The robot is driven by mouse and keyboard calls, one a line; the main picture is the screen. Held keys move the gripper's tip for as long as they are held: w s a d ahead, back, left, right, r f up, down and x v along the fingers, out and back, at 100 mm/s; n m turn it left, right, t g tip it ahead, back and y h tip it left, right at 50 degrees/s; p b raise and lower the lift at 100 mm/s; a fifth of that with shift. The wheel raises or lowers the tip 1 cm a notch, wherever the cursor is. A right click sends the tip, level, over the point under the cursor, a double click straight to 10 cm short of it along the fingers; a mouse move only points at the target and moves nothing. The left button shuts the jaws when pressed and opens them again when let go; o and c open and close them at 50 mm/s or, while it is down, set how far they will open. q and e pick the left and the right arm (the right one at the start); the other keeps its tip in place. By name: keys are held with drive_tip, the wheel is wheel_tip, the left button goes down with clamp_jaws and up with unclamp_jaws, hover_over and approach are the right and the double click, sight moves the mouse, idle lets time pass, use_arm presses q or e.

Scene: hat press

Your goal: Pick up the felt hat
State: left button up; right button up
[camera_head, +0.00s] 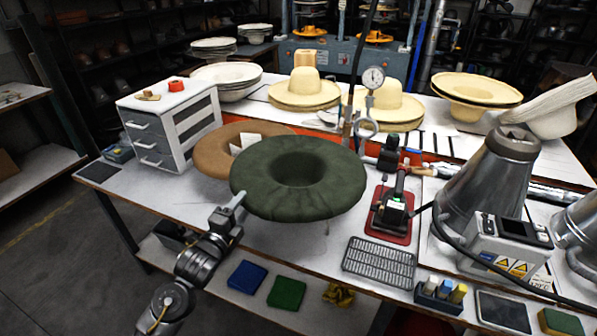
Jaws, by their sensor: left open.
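A dark green felt hat (335,193) lies upside down near the front middle of the table, its wide brim up and its crown opening showing as a dark hollow. A brown hat (211,151) lies partly behind it to the left, with a pale paper or tag at its middle. My left gripper (238,201) is at the left front edge of the green brim, open. Its fingertips are close to the brim, and I cannot tell whether they touch it or have the edge between them. My right gripper is not in view.
A grey drawer unit (168,128) stands at the left. A black device on a red base (390,222), a metal grid (379,262) and large metal cones (490,180) stand to the right. Straw hats (305,90) line the back. Blue and green pads (287,292) lie below the front edge.

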use_arm(q)
drive_tip(key=c, duration=1)
drive_tip(key=shift+c, duration=0.8)
wheel_tip(320, 180, up, 13)
drive_tip(key=p, duration=0.1)
drive_tip(key=shift+f, duration=0.1)
